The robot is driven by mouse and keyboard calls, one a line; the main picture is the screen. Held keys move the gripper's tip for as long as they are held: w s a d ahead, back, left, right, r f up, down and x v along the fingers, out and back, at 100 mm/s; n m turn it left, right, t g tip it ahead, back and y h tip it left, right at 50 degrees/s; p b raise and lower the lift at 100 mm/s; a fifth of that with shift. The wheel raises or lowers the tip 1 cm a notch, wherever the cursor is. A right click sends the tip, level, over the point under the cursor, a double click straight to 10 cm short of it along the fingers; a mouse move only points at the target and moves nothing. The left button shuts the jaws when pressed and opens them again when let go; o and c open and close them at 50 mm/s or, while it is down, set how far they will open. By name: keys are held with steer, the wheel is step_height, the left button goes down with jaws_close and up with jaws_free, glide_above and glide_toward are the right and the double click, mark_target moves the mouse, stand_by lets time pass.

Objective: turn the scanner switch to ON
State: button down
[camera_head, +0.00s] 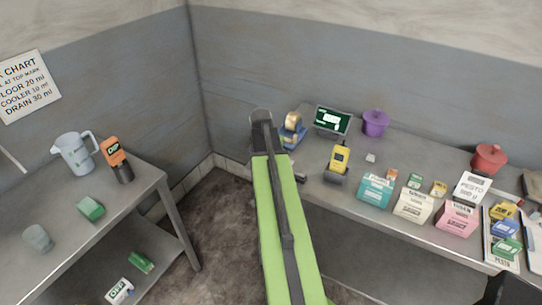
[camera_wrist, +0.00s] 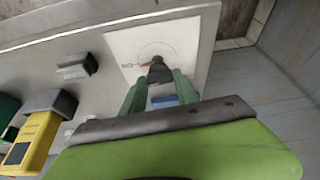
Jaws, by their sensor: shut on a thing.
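The scanner switch is a dark knob (camera_wrist: 159,70) on a pale square plate (camera_wrist: 188,35) with a circular marking, in the wrist view. A small red mark lies just left of the knob, beside tiny lettering too small to read for certain. My gripper (camera_wrist: 158,78) has its green fingers closed on the knob from both sides. A blue patch shows between the fingers. The yellow scanner (camera_head: 340,158) stands in a dark cradle on the right counter, and also shows at the lower left of the wrist view (camera_wrist: 36,138). In the head view my arm hides the switch.
A tape dispenser (camera_head: 292,134), a screen (camera_head: 332,120) and a purple pot (camera_head: 375,123) stand near my arm on the right counter. Several boxes and a red pot (camera_head: 489,158) are farther right. A jug (camera_head: 75,152) and an orange device (camera_head: 115,155) are on the left table.

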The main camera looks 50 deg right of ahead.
steer(key=shift+s+d+m, duration=0.15)
steer(key=shift+d+m, duration=0.05)
steer(key=shift+m, duration=0.3)
steer(key=c, duration=0.9)
jaws_free()
steer(key=shift+s, duration=0.1)
steer(key=shift+a+r, duration=0.1)
steer(key=shift+r, duration=0.05)
steer(key=p+v, duration=1)
steer(key=v, duration=0.1)
steer(key=p+v, duration=0.6)
steer(key=shift+w+a+r, duration=0.1)
steer(key=shift+w+a, duration=0.1)
steer(key=shift+w, duration=0.2)
